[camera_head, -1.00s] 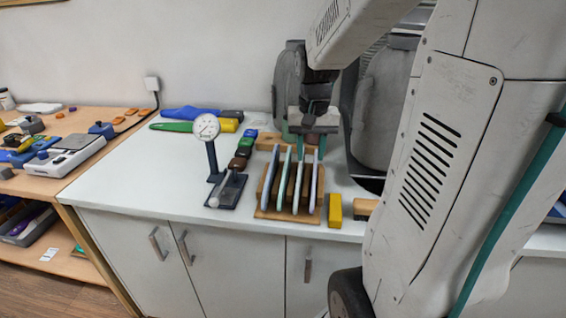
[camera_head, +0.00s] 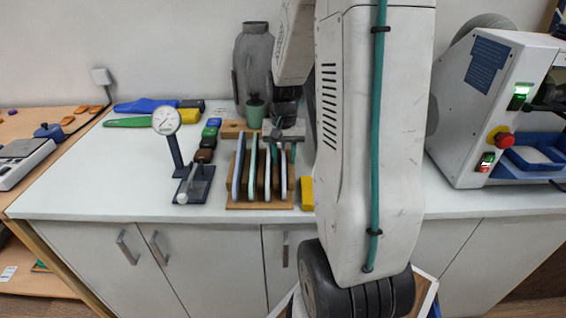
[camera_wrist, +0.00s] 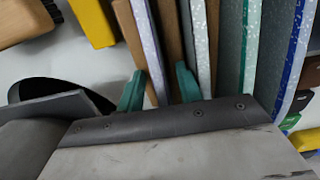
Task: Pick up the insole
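A wooden rack (camera_head: 235,205) on the white counter holds several thin insoles upright on edge, side by side. In the wrist view they are a lavender insole (camera_wrist: 146,40), a white speckled insole (camera_wrist: 200,40), a green-edged insole (camera_wrist: 248,50) and a blue-edged insole (camera_wrist: 292,50). My gripper (camera_head: 281,148) is over the rack's right, back part. In the wrist view its two teal fingertips (camera_wrist: 160,90) are apart, with the lavender insole's end and a brown divider in the gap between them. I cannot tell whether either finger touches anything.
A dial gauge (camera_head: 166,121) on a stand is left of the rack. Small coloured blocks (camera_head: 204,155) lie between them. A yellow block (camera_head: 307,193) is close to the rack's right. A grey last form (camera_head: 253,65) stands behind. A white machine (camera_head: 490,100) is at the right.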

